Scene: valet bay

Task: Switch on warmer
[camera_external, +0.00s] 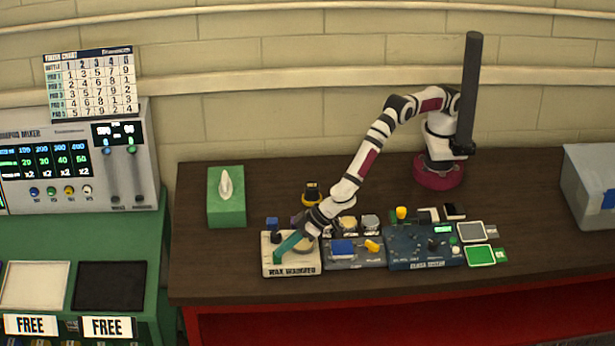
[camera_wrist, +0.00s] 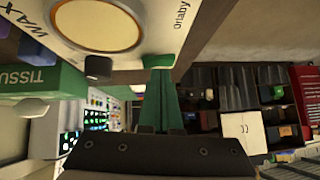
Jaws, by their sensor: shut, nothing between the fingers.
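The wax warmer (camera_external: 291,268) is a cream box at the front left of the dark table, with its name on its front edge. Its round plate with an orange rim (camera_wrist: 97,24) shows at the top of the wrist view, where a small dark knob or switch (camera_wrist: 98,68) sits near the box's edge. My gripper (camera_external: 278,257) has green fingers and is shut and empty, reaching down over the left part of the warmer. In the wrist view the fingertips (camera_wrist: 158,62) are at the warmer's edge, apart from the dark knob. I cannot tell whether they touch the box.
A green tissue box (camera_external: 227,205) stands behind left. Right of the warmer are a tray with a blue block (camera_external: 342,247) and a dark blue station (camera_external: 415,245). A yellow and black item (camera_external: 311,191) stands behind. Free table lies at the right.

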